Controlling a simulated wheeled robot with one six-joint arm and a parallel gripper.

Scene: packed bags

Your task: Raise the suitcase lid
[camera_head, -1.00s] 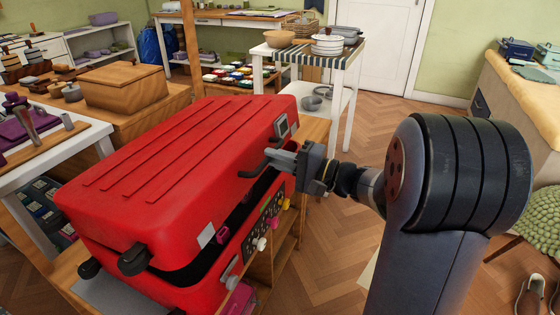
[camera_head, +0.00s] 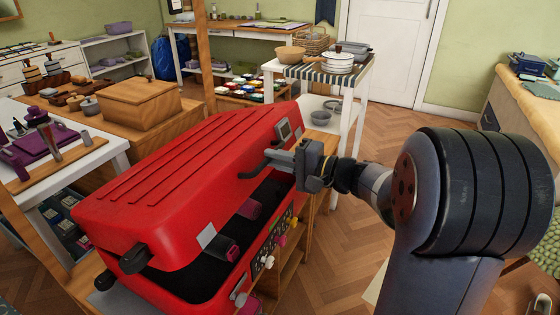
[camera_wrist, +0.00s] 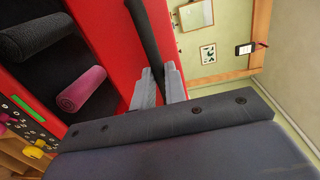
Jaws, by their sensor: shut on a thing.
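The red suitcase (camera_head: 190,175) lies on a low wooden unit, its ribbed lid tilted partly up. A dark gap shows along the side facing my arm. My gripper (camera_head: 274,160) is at that side, shut on the dark lid handle (camera_head: 250,174). In the wrist view my gripper's fingers (camera_wrist: 158,86) close around the black handle bar (camera_wrist: 146,40) beside the red lid. Inside the gap are a dark rolled item (camera_wrist: 35,32) and a magenta rolled item (camera_wrist: 80,90); the rest of the inside is hidden.
A wooden box (camera_head: 130,100) stands on the bench behind the suitcase. A white side table (camera_head: 345,85) with bowls is beyond it. A counter (camera_head: 525,110) is at the far right. The wooden floor (camera_head: 345,235) beside the suitcase is clear.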

